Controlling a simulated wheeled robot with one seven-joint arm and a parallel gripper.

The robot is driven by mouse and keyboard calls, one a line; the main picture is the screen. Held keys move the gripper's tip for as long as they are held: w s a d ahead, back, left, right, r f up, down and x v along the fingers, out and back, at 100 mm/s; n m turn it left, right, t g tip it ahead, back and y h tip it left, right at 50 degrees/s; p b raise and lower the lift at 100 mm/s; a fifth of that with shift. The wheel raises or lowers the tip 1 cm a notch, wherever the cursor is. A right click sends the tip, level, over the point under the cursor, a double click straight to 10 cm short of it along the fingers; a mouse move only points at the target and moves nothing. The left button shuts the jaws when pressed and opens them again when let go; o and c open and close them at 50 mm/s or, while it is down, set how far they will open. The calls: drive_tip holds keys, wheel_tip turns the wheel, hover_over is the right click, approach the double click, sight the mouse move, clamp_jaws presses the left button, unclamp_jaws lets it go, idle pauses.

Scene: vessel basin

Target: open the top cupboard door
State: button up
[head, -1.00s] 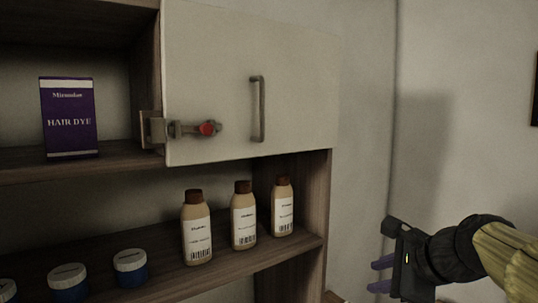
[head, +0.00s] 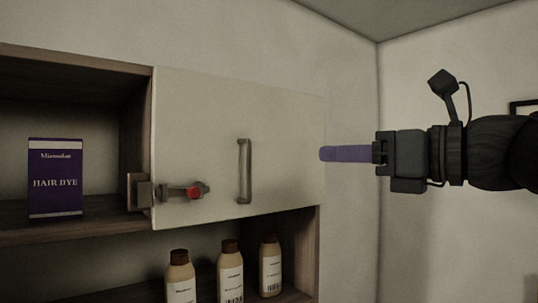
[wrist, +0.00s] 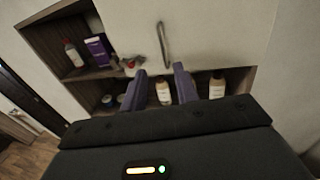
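The top cupboard door (head: 205,120) is a pale panel and is shut. Its vertical metal handle (head: 244,171) is right of the door's middle. A latch with a red knob (head: 193,192) sits at the door's lower left edge and reaches across to the cupboard's side panel. My gripper (head: 325,153) is at the right, level with the door, its purple fingers pointing left, clear of the handle. In the wrist view the two fingers (wrist: 160,83) stand apart with nothing held between them, and the handle (wrist: 162,44) shows beyond them.
A purple hair dye box (head: 55,178) stands in the open compartment left of the door. Several brown-capped bottles (head: 230,272) stand on the shelf below. Free wall lies to the right of the cupboard.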

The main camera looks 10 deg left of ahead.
drive_tip(key=p, duration=0.6)
approach(255, 155)
drive_tip(key=s+a, duration=0.1)
drive_tip(key=a, duration=0.5)
drive_tip(key=shift+w+a, duration=0.1)
drive_tip(key=shift+a, duration=0.5)
drive_tip(key=shift+c, duration=0.2)
clamp_jaws()
